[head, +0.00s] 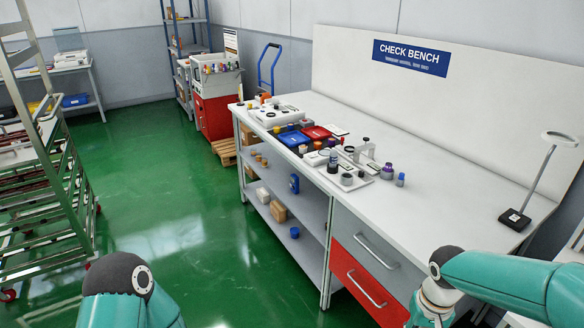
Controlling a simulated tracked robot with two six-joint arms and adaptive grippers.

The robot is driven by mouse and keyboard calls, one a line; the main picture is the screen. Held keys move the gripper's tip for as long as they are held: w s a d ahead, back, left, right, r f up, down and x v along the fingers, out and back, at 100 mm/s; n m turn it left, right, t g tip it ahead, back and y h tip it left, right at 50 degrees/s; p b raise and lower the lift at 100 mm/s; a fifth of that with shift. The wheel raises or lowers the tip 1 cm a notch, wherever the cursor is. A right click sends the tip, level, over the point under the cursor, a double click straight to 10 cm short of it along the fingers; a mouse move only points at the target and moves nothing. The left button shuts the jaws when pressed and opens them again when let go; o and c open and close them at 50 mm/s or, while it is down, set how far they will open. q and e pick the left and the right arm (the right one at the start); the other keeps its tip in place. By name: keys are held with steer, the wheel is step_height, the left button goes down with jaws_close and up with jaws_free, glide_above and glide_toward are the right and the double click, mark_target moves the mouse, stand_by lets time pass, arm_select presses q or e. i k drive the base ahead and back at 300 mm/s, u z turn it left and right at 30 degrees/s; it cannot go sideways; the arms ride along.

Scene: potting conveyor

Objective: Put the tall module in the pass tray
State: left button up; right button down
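On the check bench (440,180) in the head view lie a blue tray (292,138) and a red tray (316,132). No label shows which one is the pass tray. Several small cylindrical parts stand to the right of the trays, including a grey one with a purple top (387,171). A grey, dark-topped upright part (366,147) stands behind them. They are too small to tell which is the tall module. Only links of my two arms show at the bottom of the view. Both grippers are out of frame.
A white fixture (277,115) stands at the bench's far left end. A magnifier lamp (516,217) stands at the right. The bench top between the parts and lamp is clear. A red drawer (365,280) is below. A rack (45,180) stands at left; green floor lies between.

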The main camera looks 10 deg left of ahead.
mark_target(294, 140)
steer(key=z, duration=0.05)
steer(key=k, duration=0.35)
steer(key=u, duration=0.75)
steer(key=i, duration=1.1)
steer(key=u, duration=0.75)
steer(key=i, duration=1.1)
steer(key=z, duration=0.35)
steer(key=i, duration=1.1)
steer(key=z, duration=0.75)
steer(key=i, duration=0.3)
steer(key=z, duration=0.15)
steer(key=k, duration=0.8)
steer(key=z, duration=0.2)
steer(key=i, duration=0.65)
